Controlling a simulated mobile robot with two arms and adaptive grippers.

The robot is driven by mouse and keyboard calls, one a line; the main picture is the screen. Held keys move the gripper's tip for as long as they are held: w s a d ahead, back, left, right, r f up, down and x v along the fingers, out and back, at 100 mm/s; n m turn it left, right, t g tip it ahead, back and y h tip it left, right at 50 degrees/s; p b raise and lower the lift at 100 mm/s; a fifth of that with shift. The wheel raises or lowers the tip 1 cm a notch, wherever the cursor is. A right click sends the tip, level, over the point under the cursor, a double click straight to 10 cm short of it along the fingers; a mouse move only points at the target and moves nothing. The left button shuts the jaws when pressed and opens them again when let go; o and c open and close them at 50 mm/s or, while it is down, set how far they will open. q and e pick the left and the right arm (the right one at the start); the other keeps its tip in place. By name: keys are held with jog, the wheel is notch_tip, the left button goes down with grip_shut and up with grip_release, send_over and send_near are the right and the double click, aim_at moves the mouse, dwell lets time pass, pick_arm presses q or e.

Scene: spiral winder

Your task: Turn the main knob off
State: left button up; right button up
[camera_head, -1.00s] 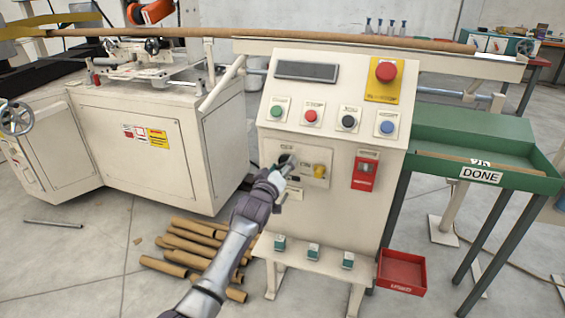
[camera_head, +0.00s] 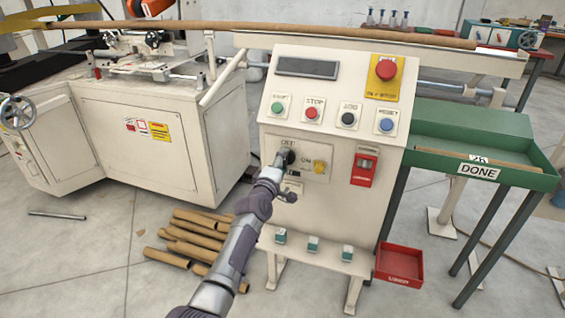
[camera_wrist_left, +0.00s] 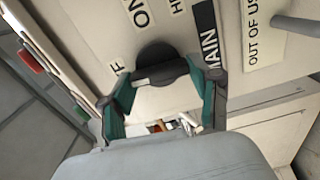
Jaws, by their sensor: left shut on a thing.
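The main knob (camera_head: 290,156) is a dark round knob on the small plate of the cream control cabinet (camera_head: 335,215), under the OFF label. In the left wrist view the knob (camera_wrist_left: 165,62) sits between the two green-padded fingers of my left gripper (camera_wrist_left: 163,90), which is shut on it. A white mark on the knob lies on the side near a letter F; the ON label is above, and MAIN is to the right. In the head view my left gripper (camera_head: 281,164) reaches the plate and partly hides it. My right gripper is not in view.
A yellow knob (camera_head: 319,167) sits right of the main knob, with a red switch box (camera_head: 364,167) beyond. Several buttons and a red emergency stop (camera_head: 386,69) are above. Cardboard tubes (camera_head: 190,237) lie on the floor. A green DONE tray (camera_head: 470,125) is at right.

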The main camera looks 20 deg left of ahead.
pick_arm(q)
jog(key=shift+n, duration=0.6)
jog(key=o, duration=1.1)
jog(key=shift+o, duration=0.2)
jog(key=shift+s, duration=0.15)
jog(key=s, duration=1.1)
jog(key=shift+s+a, duration=0.25)
jog(key=shift+s, duration=0.15)
